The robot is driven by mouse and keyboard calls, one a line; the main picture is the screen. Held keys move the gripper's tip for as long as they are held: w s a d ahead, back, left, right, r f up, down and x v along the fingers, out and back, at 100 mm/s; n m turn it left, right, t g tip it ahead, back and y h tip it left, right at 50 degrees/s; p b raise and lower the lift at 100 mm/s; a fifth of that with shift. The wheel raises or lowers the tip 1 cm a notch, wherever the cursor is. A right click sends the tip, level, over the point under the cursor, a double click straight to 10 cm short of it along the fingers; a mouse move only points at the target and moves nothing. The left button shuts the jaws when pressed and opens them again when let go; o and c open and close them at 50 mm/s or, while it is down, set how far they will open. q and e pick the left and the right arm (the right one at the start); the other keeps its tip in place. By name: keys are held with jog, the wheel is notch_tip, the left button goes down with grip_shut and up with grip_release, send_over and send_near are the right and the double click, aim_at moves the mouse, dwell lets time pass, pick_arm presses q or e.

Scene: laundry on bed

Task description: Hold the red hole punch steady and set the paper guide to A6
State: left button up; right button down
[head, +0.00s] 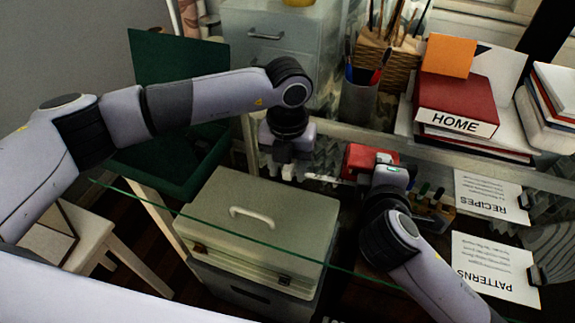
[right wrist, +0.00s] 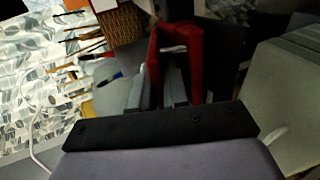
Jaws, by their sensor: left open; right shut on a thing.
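The red hole punch (head: 360,155) sits on the glass desk in the middle of the head view. My right gripper (head: 385,165) is shut on it from the front and hides part of it. In the right wrist view the red punch (right wrist: 193,50) shows at my right fingertips (right wrist: 172,72). A thin pale bar (head: 322,178) extends left from the punch and looks like the paper guide; its size marks are too small to read. My left gripper (head: 290,172) is open, pointing down near the bar's left end. I cannot tell whether it touches the bar.
A pen cup (head: 359,101) stands behind the punch, and a red HOME binder (head: 455,100) lies on a stack at back right. RECIPES (head: 490,198) and PATTERNS (head: 493,268) sheets are at right. A grey-green case (head: 255,225) stands at front left.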

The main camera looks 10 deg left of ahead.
aim_at(306, 182)
pick_arm(q)
jog(key=shift+f, duration=0.15)
grip_shut()
jog(key=shift+s+d, duration=0.1)
jog(key=shift+d, duration=1.85)
grip_release()
